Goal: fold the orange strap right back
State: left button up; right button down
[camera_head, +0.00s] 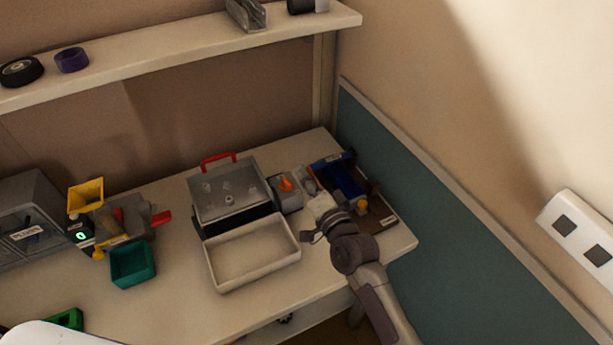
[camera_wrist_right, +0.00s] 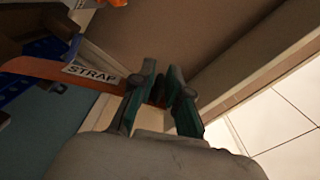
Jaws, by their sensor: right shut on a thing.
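In the right wrist view the orange strap (camera_wrist_right: 38,68) with a white label reading STRAP (camera_wrist_right: 90,73) runs from the left edge to my right gripper (camera_wrist_right: 163,88). The gripper's dark green fingers are shut on its end. In the head view my right gripper (camera_head: 318,207) is at the right end of the workbench, just left of a blue device (camera_head: 347,183) on a brown board (camera_head: 384,213). I cannot make out the strap there; the gripper and arm cover that area. My left gripper is not in view.
A grey box with a red handle (camera_head: 219,158) and an empty white tray (camera_head: 254,279) stand left of the gripper. A grey unit with an orange knob (camera_head: 286,185) is close by. A teal partition (camera_head: 375,150) bounds the bench on the right. A teal bin (camera_head: 133,264) stands further left.

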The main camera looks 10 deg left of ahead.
jog(key=shift+a+r, duration=0.1)
jog(key=c, duration=1.1)
grip_release()
jog(key=shift+a, duration=0.1)
jog(key=shift+s+d+f, duration=0.2)
jog(key=shift+s+d, duration=0.15)
jog(key=v, duration=1.1)
jog(key=shift+r, duration=0.1)
